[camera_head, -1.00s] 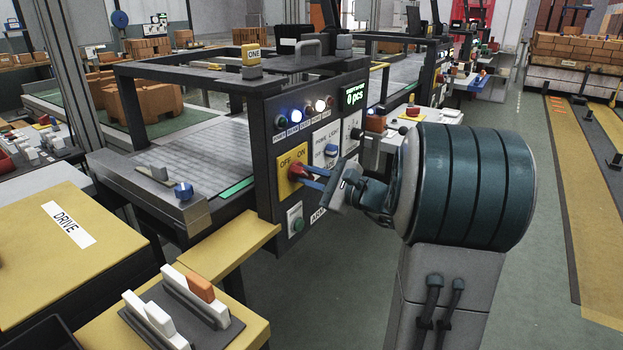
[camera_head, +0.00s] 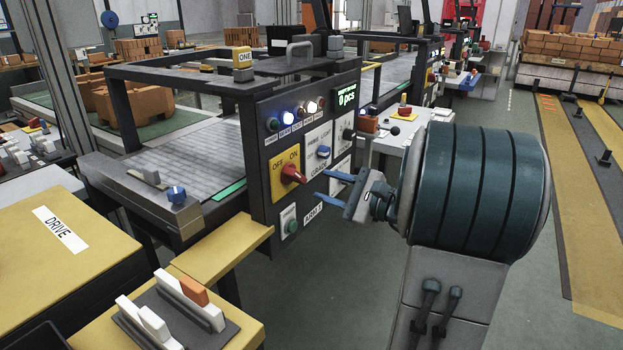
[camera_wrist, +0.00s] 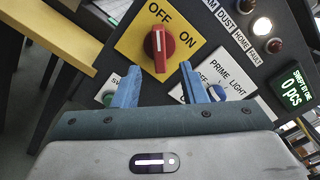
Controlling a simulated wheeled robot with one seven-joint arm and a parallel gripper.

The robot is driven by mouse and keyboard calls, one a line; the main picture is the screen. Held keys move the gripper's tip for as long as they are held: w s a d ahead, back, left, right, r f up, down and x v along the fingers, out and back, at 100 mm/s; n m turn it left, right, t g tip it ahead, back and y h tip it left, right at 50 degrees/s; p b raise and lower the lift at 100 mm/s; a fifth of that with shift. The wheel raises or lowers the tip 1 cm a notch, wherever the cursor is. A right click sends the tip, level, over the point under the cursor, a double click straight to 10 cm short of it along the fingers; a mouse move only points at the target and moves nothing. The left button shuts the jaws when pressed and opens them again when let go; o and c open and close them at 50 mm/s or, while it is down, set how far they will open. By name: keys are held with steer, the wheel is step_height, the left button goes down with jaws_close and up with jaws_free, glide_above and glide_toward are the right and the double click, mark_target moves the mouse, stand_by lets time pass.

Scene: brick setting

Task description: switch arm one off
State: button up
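The red rotary switch (camera_head: 293,174) sits on a yellow OFF/ON plate (camera_head: 273,178) on the dark front panel of the machine marked ONE (camera_head: 242,57). In the wrist view the red switch (camera_wrist: 158,46) shows whole, and its white mark points toward the word OFF. My gripper (camera_head: 327,188) is open and empty, a short way off the panel, to the right of and below the switch in the head view.
A green button (camera_head: 290,225) sits below the switch. A prime light selector (camera_head: 323,152) sits to its right. Lamps above include lit blue (camera_head: 288,118) and white ones. The display (camera_head: 346,97) reads 0 pcs. White and orange levers (camera_head: 180,300) stand at the front left.

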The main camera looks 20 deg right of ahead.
steer(key=v, duration=0.7)
steer(key=shift+w, duration=0.1)
steer(key=s+a+r+n+g+p, duration=0.2)
steer(key=s+a+n+g+p, duration=0.3)
steer(key=a, duration=0.4)
steer(key=s+a+r+n+g+p, duration=0.15)
steer(key=a+n+g+p, duration=0.35)
steer(key=a, duration=0.5)
steer(key=s+r+n+g+h+p, duration=0.2)
steer(key=s+r+n+h+p, duration=0.4)
steer(key=s+n+h+p, duration=0.2)
steer(key=n+h+p, duration=0.1)
steer(key=n+p, duration=0.1)
steer(key=p, duration=0.1)
steer(key=shift+s+r+h, duration=0.2)
steer(key=shift+r+h, duration=0.15)
steer(key=shift+h, duration=0.05)
steer(key=shift+c, duration=0.5)
